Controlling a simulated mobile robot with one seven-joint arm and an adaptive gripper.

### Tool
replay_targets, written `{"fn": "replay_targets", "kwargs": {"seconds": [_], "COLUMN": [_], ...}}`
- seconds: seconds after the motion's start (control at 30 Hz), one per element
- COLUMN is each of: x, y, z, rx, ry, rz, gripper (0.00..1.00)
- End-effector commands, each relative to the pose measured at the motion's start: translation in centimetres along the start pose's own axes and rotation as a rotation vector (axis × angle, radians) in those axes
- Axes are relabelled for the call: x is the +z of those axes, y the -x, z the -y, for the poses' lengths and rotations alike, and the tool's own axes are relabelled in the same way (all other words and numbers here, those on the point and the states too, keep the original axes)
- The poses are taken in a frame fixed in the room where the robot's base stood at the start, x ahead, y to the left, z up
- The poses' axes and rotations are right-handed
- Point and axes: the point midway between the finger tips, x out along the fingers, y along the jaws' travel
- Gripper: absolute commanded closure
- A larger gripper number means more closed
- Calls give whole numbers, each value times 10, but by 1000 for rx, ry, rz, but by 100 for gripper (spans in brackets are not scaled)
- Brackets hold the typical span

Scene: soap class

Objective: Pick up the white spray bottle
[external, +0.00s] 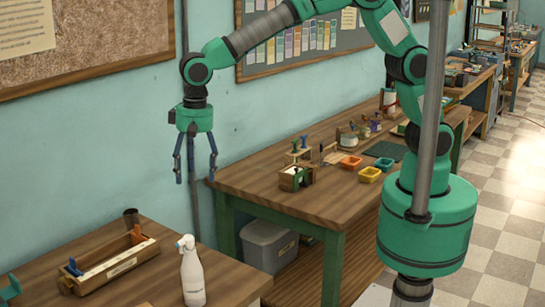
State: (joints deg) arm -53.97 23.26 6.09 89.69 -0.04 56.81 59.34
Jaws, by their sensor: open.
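The white spray bottle (192,277) stands upright on the near wooden table at the lower left, close to its right part. It has a white and light-blue spray head. My gripper (195,182) hangs pointing down from my green arm, above and apart from the bottle in the picture. The bottle's lowest part lies near the bottom of the picture.
A second table (250,193) bears coloured trays and bottles. A grey bin (270,243) sits under it. The wall is close behind.

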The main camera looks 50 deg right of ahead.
Motion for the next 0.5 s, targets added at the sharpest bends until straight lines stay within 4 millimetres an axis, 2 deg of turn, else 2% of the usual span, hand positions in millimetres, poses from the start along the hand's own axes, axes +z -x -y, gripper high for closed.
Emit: {"fn": "replay_targets", "kwargs": {"seconds": [0.03,0.2,0.33,0.5], "x": [14,53,78,95], "y": [-16,-60,-84,-100], "z": [18,65,88,103], "rx": [11,37,53,63], "ry": [4,-5,-10,-15], "rz": [8,25,33,36], "gripper": [31,31,31,31]}}
